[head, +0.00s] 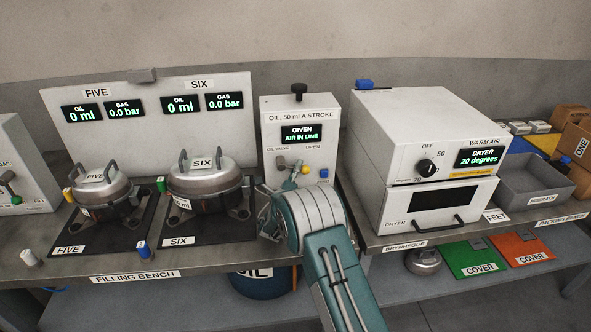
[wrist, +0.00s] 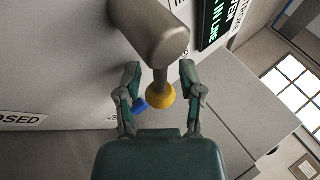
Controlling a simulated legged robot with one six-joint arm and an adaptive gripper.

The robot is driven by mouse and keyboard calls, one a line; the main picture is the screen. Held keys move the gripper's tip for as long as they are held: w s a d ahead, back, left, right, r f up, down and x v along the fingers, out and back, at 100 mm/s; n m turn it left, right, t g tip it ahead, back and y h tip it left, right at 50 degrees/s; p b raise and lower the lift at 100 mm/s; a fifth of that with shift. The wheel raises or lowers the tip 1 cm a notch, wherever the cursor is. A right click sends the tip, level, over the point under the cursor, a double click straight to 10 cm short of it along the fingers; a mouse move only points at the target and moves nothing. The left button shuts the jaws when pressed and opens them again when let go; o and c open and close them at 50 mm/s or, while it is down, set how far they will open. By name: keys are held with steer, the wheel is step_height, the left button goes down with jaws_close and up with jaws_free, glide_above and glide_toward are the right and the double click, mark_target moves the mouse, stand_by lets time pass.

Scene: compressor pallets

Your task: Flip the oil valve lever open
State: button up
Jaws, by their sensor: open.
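The oil valve lever (head: 295,171) is on the front of the white oil box (head: 337,115), under a display reading GIVEN, AIR IN LINE. In the wrist view it is a thick grey hub (wrist: 155,35) with a thin stem ending in a yellow ball (wrist: 161,95). My gripper (wrist: 159,85) is open, one finger on each side of the stem and ball. Gaps show on both sides, so the fingers look apart from it. In the head view my arm hides the lower front of the box and most of the gripper.
Compressors FIVE (head: 100,190) and SIX (head: 204,180) stand left on the filling bench (head: 45,262). The dryer (head: 425,150) stands close on the right. A blue part (head: 323,173) is on the box front; an OSED label (wrist: 20,119) shows at left in the wrist view.

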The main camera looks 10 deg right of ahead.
steer(key=shift+s, duration=0.1)
steer(key=s+a, duration=0.6)
steer(key=s, duration=0.5)
steer(key=shift+a+f, duration=0.35)
